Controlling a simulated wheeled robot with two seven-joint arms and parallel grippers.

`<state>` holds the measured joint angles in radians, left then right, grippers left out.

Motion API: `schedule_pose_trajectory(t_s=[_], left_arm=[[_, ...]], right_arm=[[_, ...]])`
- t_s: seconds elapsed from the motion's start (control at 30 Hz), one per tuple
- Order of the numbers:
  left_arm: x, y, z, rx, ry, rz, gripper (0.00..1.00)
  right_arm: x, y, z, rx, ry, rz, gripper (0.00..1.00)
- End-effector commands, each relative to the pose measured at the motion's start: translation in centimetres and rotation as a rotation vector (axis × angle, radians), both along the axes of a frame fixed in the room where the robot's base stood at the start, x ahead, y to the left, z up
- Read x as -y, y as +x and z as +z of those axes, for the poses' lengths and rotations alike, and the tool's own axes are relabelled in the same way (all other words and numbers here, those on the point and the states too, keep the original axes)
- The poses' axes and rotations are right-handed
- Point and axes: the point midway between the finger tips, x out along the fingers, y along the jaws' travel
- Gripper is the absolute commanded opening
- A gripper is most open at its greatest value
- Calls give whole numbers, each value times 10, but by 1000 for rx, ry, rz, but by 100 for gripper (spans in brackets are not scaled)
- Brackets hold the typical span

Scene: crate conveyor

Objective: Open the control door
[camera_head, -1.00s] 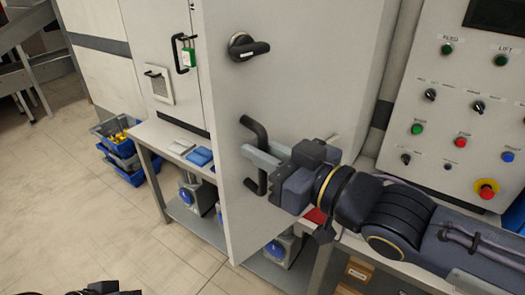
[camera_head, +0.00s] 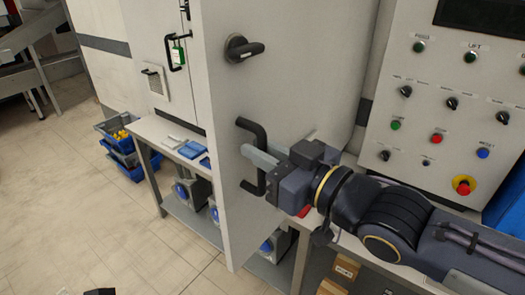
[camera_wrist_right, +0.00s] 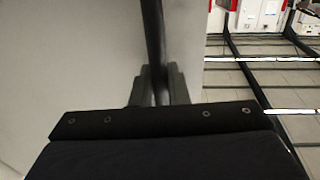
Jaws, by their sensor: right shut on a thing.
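The control door (camera_head: 225,95) is a pale grey panel that stands ajar, swung out from the cabinet. It carries a black rotary latch (camera_head: 243,48) near its top and a black bar handle (camera_head: 252,130) below. My right gripper (camera_head: 262,160) is shut on the bar handle, its fingers around the bar. In the right wrist view the dark bar (camera_wrist_right: 154,40) runs down between the two fingers (camera_wrist_right: 158,88), with the door face (camera_wrist_right: 75,60) to the left. Of my left arm only a dark scrap shows at the bottom left edge; its gripper is not visible.
A control panel (camera_head: 455,120) with knobs and a red emergency button (camera_head: 464,185) stands right of the door. Blue crates (camera_head: 122,150) stand on the floor at left. The floor in front of the door is open.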

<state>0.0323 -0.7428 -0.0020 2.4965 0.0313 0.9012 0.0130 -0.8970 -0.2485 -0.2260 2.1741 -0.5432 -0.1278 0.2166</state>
Motion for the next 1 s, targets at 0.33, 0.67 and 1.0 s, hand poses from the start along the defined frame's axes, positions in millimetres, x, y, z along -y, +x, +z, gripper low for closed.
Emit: schedule_pose_trajectory(t_s=[0.33, 0.67, 1.0], left_arm=[[0, 0, 0, 0, 0, 0, 36], [0, 0, 0, 0, 0, 0, 36], [0, 0, 1, 0, 0, 0, 36]], right_arm=[[1, 1, 0, -2, -1, -2, 0], [0, 0, 0, -1, 1, -1, 32], [19, -18, 2, 3, 4, -1, 32]])
